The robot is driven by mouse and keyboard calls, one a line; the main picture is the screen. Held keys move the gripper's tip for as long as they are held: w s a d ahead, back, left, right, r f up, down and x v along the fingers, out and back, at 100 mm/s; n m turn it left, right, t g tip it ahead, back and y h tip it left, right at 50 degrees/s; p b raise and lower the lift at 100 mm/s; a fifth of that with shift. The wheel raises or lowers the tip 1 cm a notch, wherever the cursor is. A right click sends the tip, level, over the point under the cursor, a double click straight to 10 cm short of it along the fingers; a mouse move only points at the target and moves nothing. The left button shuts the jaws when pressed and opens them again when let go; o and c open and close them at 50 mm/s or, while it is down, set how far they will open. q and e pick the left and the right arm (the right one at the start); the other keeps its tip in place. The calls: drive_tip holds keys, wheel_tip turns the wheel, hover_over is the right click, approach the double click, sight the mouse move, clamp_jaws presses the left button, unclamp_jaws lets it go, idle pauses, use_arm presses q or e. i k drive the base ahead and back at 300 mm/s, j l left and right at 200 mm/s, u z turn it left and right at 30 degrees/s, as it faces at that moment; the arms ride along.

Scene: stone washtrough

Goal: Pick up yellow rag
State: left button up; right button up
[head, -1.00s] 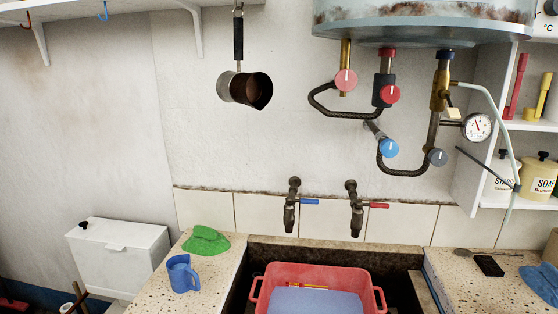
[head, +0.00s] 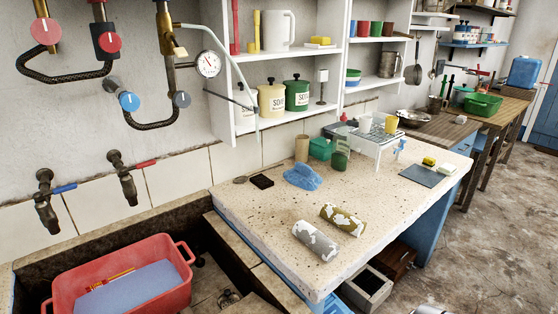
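I cannot make out a plain yellow rag in the head view. An olive-yellow roll with white patches (head: 343,219) lies on the speckled stone counter (head: 250,215); I cannot tell whether it is cloth. A grey and white roll (head: 315,241) lies beside it, nearer to me. A crumpled blue rag (head: 302,177) lies farther back on the same counter. Neither of my grippers is in view.
A red basin (head: 75,297) with bluish water sits in the trough at left, below two taps (head: 122,178). A small white rack (head: 375,142), green containers (head: 340,152) and a dark mat (head: 428,175) stand on the counter.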

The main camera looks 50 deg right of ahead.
sight(345, 221)
drive_tip(key=z, duration=1.95)
drive_tip(key=l, duration=0.35)
